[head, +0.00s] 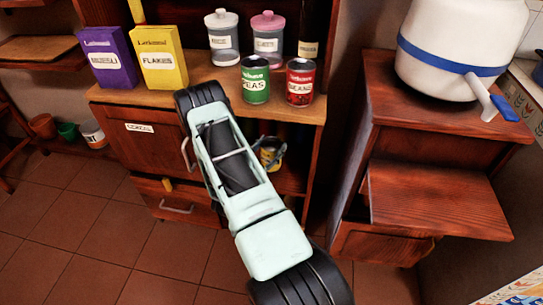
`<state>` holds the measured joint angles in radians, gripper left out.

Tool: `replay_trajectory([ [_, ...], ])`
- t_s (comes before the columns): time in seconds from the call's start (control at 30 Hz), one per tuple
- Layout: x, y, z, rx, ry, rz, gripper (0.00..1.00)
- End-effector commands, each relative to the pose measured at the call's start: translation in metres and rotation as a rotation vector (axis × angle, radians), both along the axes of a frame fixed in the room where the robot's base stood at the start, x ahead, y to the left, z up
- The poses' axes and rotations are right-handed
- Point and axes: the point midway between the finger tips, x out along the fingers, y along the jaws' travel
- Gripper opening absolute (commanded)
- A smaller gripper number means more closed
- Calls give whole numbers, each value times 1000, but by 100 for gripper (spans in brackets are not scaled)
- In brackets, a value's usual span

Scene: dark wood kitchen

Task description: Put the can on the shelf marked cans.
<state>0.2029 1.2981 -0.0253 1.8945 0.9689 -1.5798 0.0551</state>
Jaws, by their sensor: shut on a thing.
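A small can with a yellow label (268,154) is in front of or inside the open compartment on the right side of the wooden cabinet. My gripper (271,151) is shut around this can, with grey fingers on its sides. My arm hides part of the cabinet front and the area left of the can. I cannot tell whether the can touches the compartment's shelf (290,181). No label reading cans is legible in this view.
A green peas can (255,80) and a red beans can (299,82) stand on the cabinet top (218,76), near purple (108,58) and yellow (158,57) boxes and lidded jars (222,37). A closed door labelled cereal (150,140) is left. A stepped wooden unit (437,200) is right.

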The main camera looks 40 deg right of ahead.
Motion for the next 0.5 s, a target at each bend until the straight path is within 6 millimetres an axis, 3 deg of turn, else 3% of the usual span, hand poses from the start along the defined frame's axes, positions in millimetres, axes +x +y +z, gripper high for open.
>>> replay_trajectory([
  [0.27, 9, -10, -16, -2, -3, -2, 10],
  [0.5, 11, -10, -47, -2, -3, -1, 10],
])
